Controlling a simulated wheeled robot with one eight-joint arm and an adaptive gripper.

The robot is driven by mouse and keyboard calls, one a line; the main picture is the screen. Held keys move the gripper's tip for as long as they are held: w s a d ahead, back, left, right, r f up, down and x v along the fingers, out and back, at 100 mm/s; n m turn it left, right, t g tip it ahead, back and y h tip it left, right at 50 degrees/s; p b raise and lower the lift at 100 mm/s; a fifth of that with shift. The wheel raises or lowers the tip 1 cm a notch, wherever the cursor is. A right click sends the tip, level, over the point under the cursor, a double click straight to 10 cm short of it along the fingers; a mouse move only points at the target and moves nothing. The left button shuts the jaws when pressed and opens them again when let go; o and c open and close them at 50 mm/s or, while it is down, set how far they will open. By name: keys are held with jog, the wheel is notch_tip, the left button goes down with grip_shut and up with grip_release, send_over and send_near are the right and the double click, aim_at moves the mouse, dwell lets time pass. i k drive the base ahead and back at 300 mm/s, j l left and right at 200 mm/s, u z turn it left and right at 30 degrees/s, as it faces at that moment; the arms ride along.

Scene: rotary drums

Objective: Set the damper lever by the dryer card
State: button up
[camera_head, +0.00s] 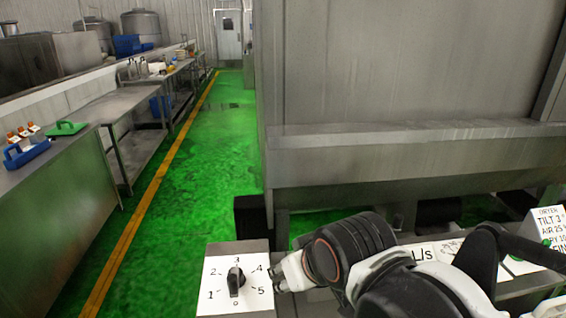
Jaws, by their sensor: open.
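The dryer card (548,222) stands at the right edge, partly cut off; I read "DRYER", "TILT 3", "AIR 25" and a line ending in "10". A white plate marked "L/s" (424,253) lies on the panel, largely covered by my arm. I cannot make out the damper lever; my arm hides much of the panel. At the left end a white dial plate (212,294) numbered 0 to 5 carries a black knob (235,281), which looks roughly upright, towards 3. My gripper (277,279) is open and empty, just right of the dial near 4 and 5.
A large grey metal machine (410,70) fills the space behind the panel, with a ledge (410,155) along its front. A green floor aisle (200,150) with a yellow line runs back on the left.

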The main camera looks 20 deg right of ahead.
aim_at(502, 256)
jog(key=k+z, duration=0.1)
jog(key=z, duration=2)
jog(key=i+l, duration=0.8)
